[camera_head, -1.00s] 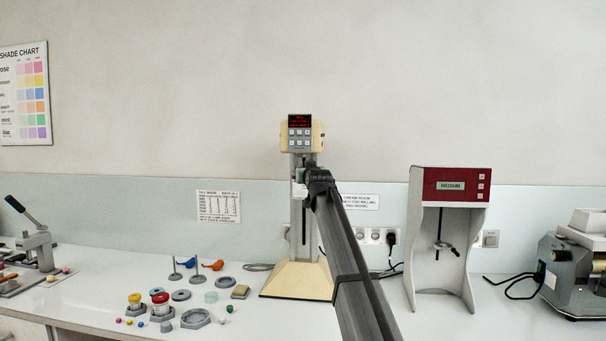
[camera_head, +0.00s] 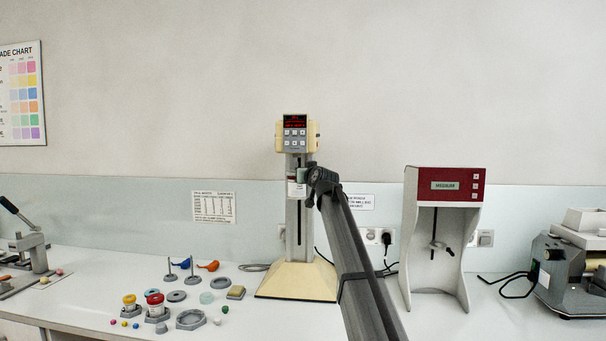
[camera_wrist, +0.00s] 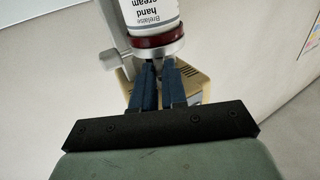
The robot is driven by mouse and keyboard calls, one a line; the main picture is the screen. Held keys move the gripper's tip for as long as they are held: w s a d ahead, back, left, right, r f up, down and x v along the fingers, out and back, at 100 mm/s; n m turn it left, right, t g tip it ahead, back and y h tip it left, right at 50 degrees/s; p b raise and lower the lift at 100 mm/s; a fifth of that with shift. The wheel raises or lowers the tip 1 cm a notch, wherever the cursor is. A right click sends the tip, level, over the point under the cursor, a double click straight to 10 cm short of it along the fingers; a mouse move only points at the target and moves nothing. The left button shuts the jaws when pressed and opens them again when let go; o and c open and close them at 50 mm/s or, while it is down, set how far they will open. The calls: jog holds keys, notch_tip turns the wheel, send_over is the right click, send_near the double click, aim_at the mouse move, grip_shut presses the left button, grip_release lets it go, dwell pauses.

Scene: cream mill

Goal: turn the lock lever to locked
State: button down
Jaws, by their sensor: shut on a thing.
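The cream mill (camera_head: 297,275) stands mid-bench with a tall grey column and a cream head with a red display. A white hand cream jar (camera_head: 298,188) with a red band sits at its column, and it fills the top of the wrist view (camera_wrist: 152,14). My gripper (camera_wrist: 160,68) has its blue fingers close together at the grey ring (camera_wrist: 148,50) by the jar's red band. They are shut on a small part there, which I take to be the lock lever; the fingers hide most of it. A grey knob (camera_wrist: 112,60) sticks out beside the ring.
A red-topped machine (camera_head: 446,186) stands to the right, with a roller machine (camera_head: 565,275) beyond. Several small pots, rings and stands (camera_head: 190,319) lie on the bench to the left. A lever press (camera_head: 36,250) is at the far left. Bench room is free between these.

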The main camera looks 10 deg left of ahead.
jog(key=c, duration=1.2)
grip_release()
jog(key=shift+o, duration=0.2)
jog(key=v, duration=1.3)
jog(key=shift+s+d, duration=0.25)
jog(key=shift+s, duration=0.1)
